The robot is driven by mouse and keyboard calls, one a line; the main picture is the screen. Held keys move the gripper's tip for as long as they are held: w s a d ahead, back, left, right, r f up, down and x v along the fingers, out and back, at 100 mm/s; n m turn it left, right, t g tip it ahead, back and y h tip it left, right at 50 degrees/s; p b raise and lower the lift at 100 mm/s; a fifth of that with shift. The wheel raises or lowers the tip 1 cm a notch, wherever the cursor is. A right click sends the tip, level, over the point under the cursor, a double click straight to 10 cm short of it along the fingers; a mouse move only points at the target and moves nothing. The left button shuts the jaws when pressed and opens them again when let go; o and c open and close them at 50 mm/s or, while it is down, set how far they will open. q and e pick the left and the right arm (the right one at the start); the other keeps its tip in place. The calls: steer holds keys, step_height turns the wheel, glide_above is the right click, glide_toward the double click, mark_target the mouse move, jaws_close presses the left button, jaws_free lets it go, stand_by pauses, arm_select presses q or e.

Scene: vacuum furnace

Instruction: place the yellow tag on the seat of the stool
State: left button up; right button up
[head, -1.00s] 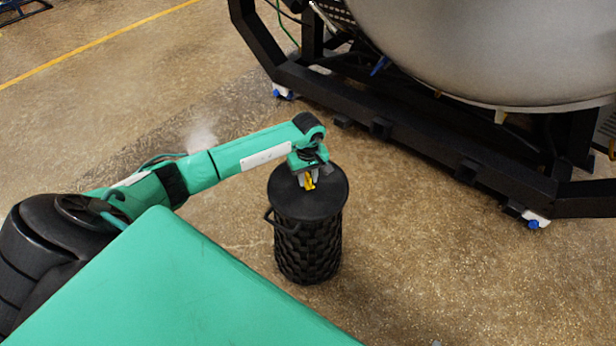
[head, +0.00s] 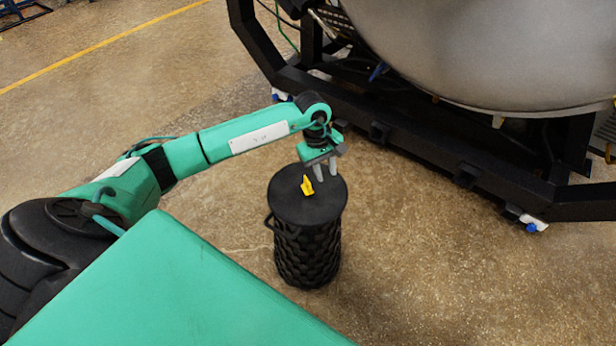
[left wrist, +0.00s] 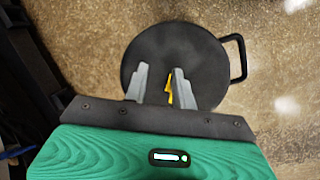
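The yellow tag (head: 307,186) stands on the round black seat of the stool (head: 325,212), near its middle. In the left wrist view the tag (left wrist: 169,92) shows partly behind one finger, on the dark seat (left wrist: 195,45). My left gripper (head: 326,176) is above the seat, to the right of the tag and apart from it. My right gripper is not in view.
The stool has a woven black body and a side handle (head: 268,221). A black frame (head: 420,150) carrying a large grey metal vessel (head: 480,50) stands at the back right. The floor around the stool is clear.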

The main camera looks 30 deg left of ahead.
arm_select(q)
steer(key=s+d+r+n+t+h, duration=0.1)
steer(key=s+d+n+h, duration=0.2)
steer(key=d, duration=0.7)
steer(key=s+d+r+n+h, duration=0.1)
steer(key=s+d+r+h, duration=0.1)
steer(key=d+h, duration=0.55)
steer(key=s+d+r+n+t+h, duration=0.1)
steer(key=d+r+n+t, duration=0.2)
steer(key=r+n+t, duration=0.6)
steer(key=s+d+r+n+t+h, duration=0.15)
steer(key=n+t, duration=0.25)
steer(key=n, duration=0.8)
steer(key=s+a+f+n+t+y, duration=0.1)
steer(key=s+a+f+n+y, duration=0.2)
steer(key=n+y, duration=0.6)
steer(key=a+f+n+t+y, duration=0.1)
steer(key=a+f+n+y, duration=0.4)
steer(key=n, duration=0.8)
steer(key=s+f+n+g, duration=0.4)
steer(key=s+n+g, duration=0.1)
steer(key=s, duration=0.3)
steer(key=s+a+f+n+g, duration=0.1)
steer(key=s+f+n+g, duration=0.3)
steer(key=s, duration=0.5)
steer(key=shift+a+f+n+g+h, duration=0.15)
steer(key=shift+f+n+g+h, duration=0.2)
steer(key=shift+n, duration=0.55)
